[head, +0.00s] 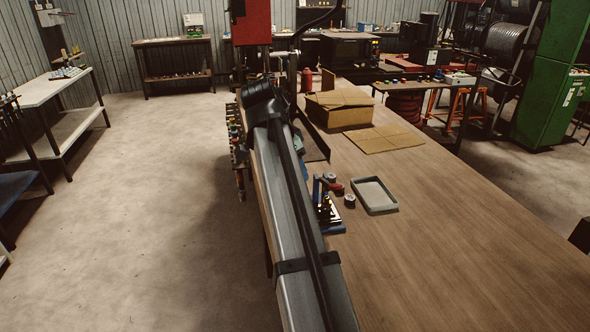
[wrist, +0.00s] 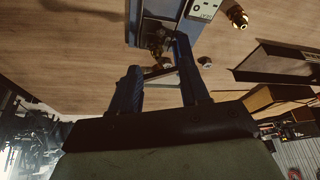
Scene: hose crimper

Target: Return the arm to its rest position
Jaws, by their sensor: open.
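My arm crosses the head view from the bottom middle to the upper left of the wooden bench (head: 450,235). My gripper cannot be made out there, behind the arm. In the wrist view my gripper (wrist: 157,62) has two dark fingers spread apart. Small brass-coloured parts show beyond and between the fingers, beside a grey-blue block with a white label (wrist: 205,12). I see no part clearly held. A separate brass fitting (wrist: 237,17) is to the right of the block.
Beside my arm are a blue holder with small brass parts (head: 328,212) and a green-rimmed tray (head: 395,208). A cardboard box (head: 342,115) and a flat cardboard sheet (head: 385,138) lie farther back. A red machine (head: 250,22) stands behind. The bench's right front is clear.

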